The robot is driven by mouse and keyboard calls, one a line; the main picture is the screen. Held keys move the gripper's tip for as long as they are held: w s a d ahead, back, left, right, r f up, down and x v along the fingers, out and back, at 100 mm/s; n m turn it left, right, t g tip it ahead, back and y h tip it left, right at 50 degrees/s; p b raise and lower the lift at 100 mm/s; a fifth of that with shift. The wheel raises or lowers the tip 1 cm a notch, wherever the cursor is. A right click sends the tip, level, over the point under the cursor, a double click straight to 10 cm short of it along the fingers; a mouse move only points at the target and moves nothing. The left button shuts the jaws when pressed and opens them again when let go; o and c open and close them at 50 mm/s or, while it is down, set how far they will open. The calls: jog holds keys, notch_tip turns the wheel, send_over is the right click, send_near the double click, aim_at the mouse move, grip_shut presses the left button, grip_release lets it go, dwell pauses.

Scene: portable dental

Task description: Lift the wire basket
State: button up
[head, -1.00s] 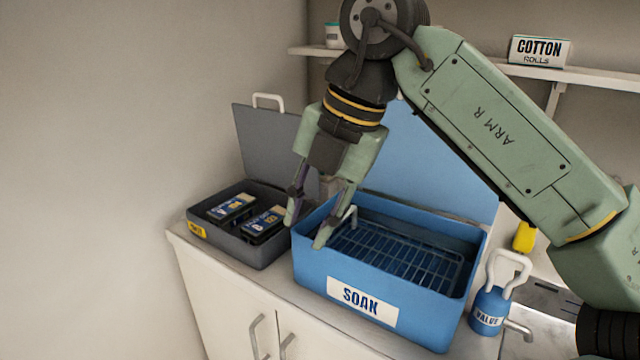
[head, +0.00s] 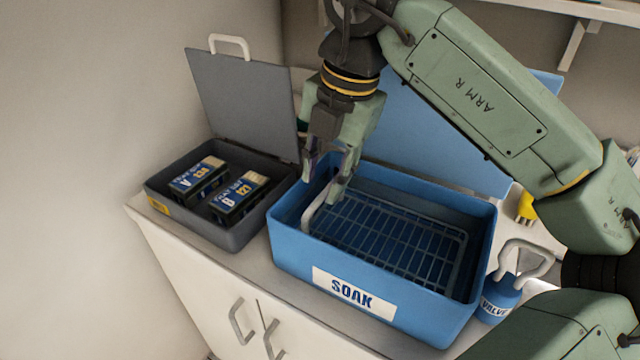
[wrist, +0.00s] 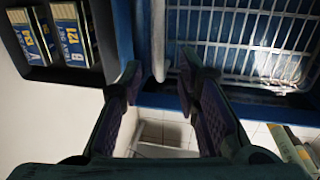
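The wire basket (head: 390,235) sits inside the blue bin labelled SOAK (head: 290,243). Its pale upright handle (head: 314,212) rises at the bin's left end. My gripper (head: 322,182) is over that end, pointing down, its fingers apart. In the wrist view, the fingertips of my gripper (wrist: 160,78) are open, with the handle (wrist: 159,45) lined up in the gap between them. Neither finger is clearly touching it. The basket's grid (wrist: 240,38) shows at the upper right of that view. One finger partly covers the handle's top in the head view.
A grey open box (head: 235,239) with two labelled cartridges (head: 200,178) stands left of the bin. The bin's blue lid (head: 440,140) stands open behind it. A blue valve bottle (head: 500,297) is at the right. A shelf (head: 575,10) is above.

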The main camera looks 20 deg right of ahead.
aim_at(318, 200)
jog(key=shift+w+a+f+p, duration=0.15)
jog(key=shift+w+f, duration=0.05)
jog(key=shift+f, duration=0.8)
jog(key=shift+w+a+f+p, duration=0.1)
jog(key=shift+w+f+p, duration=0.05)
jog(key=shift+f, duration=0.8)
jog(key=shift+c, duration=0.4)
grip_shut()
jog(key=shift+r, duration=0.1)
